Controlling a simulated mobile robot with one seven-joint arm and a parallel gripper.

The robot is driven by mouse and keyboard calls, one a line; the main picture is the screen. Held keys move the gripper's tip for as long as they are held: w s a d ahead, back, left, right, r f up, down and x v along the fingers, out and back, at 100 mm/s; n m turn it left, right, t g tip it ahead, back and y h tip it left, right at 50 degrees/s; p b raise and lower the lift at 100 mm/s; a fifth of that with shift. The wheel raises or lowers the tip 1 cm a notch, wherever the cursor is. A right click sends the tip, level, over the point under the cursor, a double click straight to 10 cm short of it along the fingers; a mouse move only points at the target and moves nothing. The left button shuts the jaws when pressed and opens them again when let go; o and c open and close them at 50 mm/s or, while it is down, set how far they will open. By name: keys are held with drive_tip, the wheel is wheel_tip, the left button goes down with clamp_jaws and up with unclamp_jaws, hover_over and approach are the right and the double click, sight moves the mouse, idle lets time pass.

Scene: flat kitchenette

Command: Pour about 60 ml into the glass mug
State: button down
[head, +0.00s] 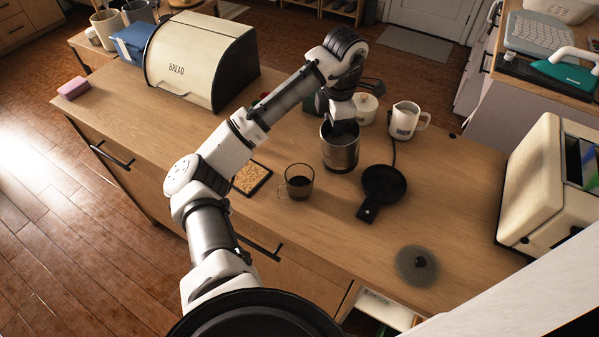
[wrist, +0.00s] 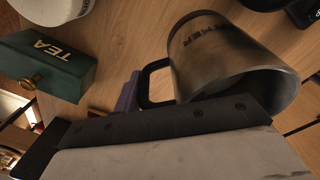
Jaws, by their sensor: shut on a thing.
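The glass mug (head: 299,188) stands upright on the counter in the head view, with dark liquid in its lower part. A metal jug (head: 340,155) with a black handle is just behind and right of the mug, apart from it. It looks about upright in the head view; I cannot tell whether its base touches the counter. In the wrist view the jug (wrist: 222,60) shows dark lettering, and its contents are hidden. My gripper (head: 342,125) is shut on the jug's handle (wrist: 156,84); the fingers are mostly hidden in both views.
A black round base (head: 384,183) with a cord lies right of the jug. A round lid (head: 417,266) lies nearer. A white pitcher (head: 405,119), a lidded white pot (head: 365,108) and a green TEA box (wrist: 45,65) stand behind. A bread box (head: 200,60) is back left, a toaster (head: 545,185) right.

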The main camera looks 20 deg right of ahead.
drive_tip(key=a+h, duration=0.1)
drive_tip(key=s+a+r+t+h, duration=0.1)
drive_tip(key=h, duration=0.1)
drive_tip(key=shift+a+r+h, duration=0.15)
drive_tip(key=shift+h, duration=0.15)
drive_tip(key=shift+s+a+r+n+t+h, duration=0.1)
drive_tip(key=shift+a+r+t+h, duration=0.4)
drive_tip(key=shift+h, duration=0.55)
drive_tip(key=shift+s+a+r+n+t+h, duration=0.15)
drive_tip(key=shift+a+r+t+h, duration=0.15)
drive_tip(key=shift+a+r+h, duration=0.5)
drive_tip(key=shift+s+a+r+n+t+h, duration=0.15)
drive_tip(key=shift+r+t+h, duration=0.3)
drive_tip(key=shift+h, duration=0.8)
drive_tip(key=shift+a+r+h, duration=0.2)
drive_tip(key=shift+r+h, duration=0.1)
drive_tip(key=shift+h, duration=0.1)
drive_tip(key=shift+a+r+t+h+b, duration=0.3)
drive_tip(key=shift+h+b, duration=0.3)
drive_tip(key=shift+b, duration=0.75)
drive_tip(key=shift+s+r, duration=0.1)
drive_tip(key=shift+r, duration=0.05)
drive_tip(key=shift+s+a+r+t+h, duration=0.1)
drive_tip(key=shift+a+r+t+h, duration=0.1)
drive_tip(key=shift+a+h, duration=0.25)
drive_tip(key=shift+s+a+r+t+h, duration=0.1)
drive_tip(key=shift+a+r+h, duration=0.05)
drive_tip(key=shift+a+h, duration=0.25)
drive_tip(key=shift+d, duration=0.1)
